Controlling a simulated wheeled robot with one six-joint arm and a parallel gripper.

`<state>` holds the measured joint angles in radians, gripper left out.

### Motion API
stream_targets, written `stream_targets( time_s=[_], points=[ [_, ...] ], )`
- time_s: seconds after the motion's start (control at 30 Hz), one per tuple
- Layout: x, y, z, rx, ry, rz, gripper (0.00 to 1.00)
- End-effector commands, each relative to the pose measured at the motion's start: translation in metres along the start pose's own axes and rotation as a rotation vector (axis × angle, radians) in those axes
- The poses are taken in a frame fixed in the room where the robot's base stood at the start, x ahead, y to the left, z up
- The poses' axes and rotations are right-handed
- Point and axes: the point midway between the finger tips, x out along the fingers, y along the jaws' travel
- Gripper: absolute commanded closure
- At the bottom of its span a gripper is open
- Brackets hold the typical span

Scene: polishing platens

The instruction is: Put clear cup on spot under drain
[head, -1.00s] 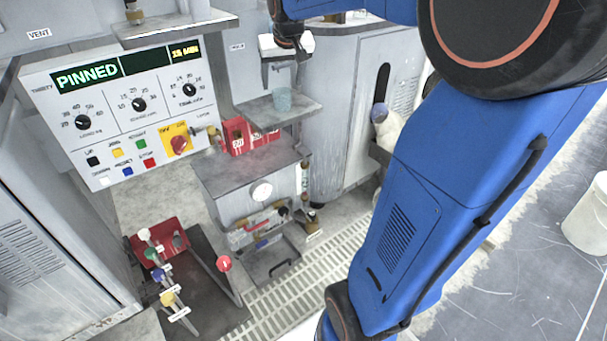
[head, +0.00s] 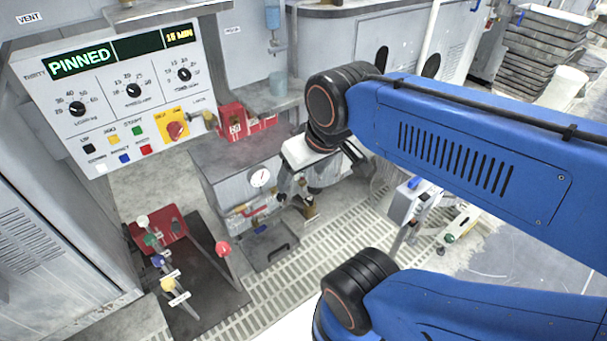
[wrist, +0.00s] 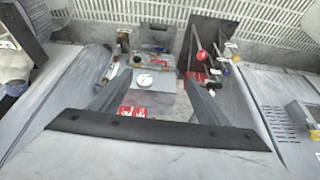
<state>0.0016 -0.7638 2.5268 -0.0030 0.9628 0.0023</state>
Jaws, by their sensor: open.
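A pale bluish, see-through cup (head: 278,84) stands upright on a grey wall shelf (head: 240,112) in the head view. A thin drain pipe (head: 278,47) hangs above it. The cup looks roughly under the pipe, though I cannot tell the exact alignment. Any marked spot beneath the cup is hidden. My gripper (head: 297,192) is below and to the right of the cup in the picture, apart from it. In the wrist view, my gripper (wrist: 152,82) is open, with nothing seen between its fingers. I do not make out the cup in that view.
A grey cabinet with a white gauge (head: 260,178) stands behind and left of my gripper. Red boxes (head: 245,125) are by the shelf. Coloured levers (head: 158,262) stand at lower left, and a control panel (head: 115,95) is at upper left. Grating (head: 330,240) covers the floor.

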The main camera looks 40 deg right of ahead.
Motion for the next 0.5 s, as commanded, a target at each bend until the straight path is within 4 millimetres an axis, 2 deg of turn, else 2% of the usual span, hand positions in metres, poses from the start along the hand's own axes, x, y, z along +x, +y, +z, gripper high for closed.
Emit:
stream_targets(
  time_s=[0.2,0.5],
  points=[
    [0.009,0.007,0.005,-0.079,-0.058,0.038,0.3],
    [0.031,0.049,-0.013,-0.41,-0.293,0.226,0.3]
  ],
)
